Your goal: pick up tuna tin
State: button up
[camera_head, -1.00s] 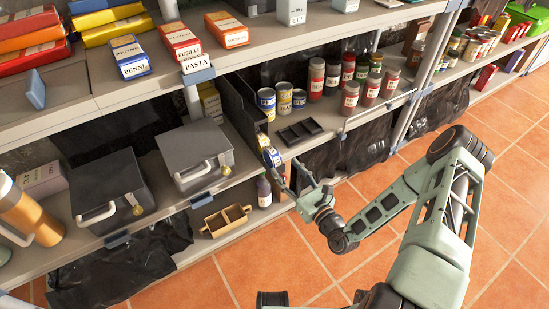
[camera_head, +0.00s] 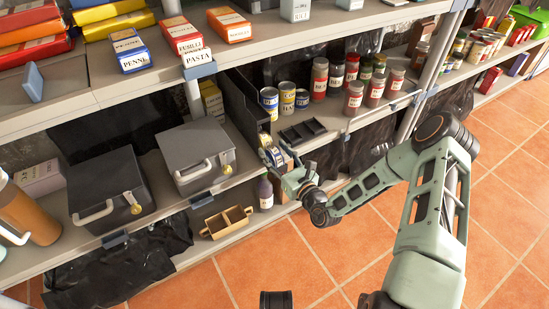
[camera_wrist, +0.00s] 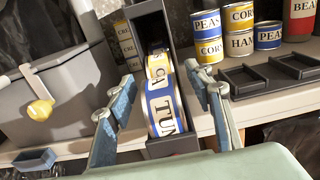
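The tuna tin (camera_wrist: 165,110) is blue, white and yellow and stands on its edge at the front of a narrow dark rack (camera_wrist: 153,38). Its label shows "TUN" in the wrist view. Another labelled tin (camera_wrist: 157,66) sits behind it in the rack. My gripper (camera_wrist: 165,84) is open, with one blue-padded finger to the left of the tuna tin and one to the right; gaps show on both sides. In the head view the tuna tin (camera_head: 276,156) is small at the shelf front, and my gripper (camera_head: 284,166) is right at it.
A grey lockbox (camera_wrist: 58,88) with a yellow padlock is close on the left. A dark empty tray (camera_wrist: 270,76) is on the right, with stacked corn and peas tins (camera_wrist: 209,38) behind it. A wooden divided box (camera_head: 226,221) and a bottle (camera_head: 264,193) stand below.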

grip_shut()
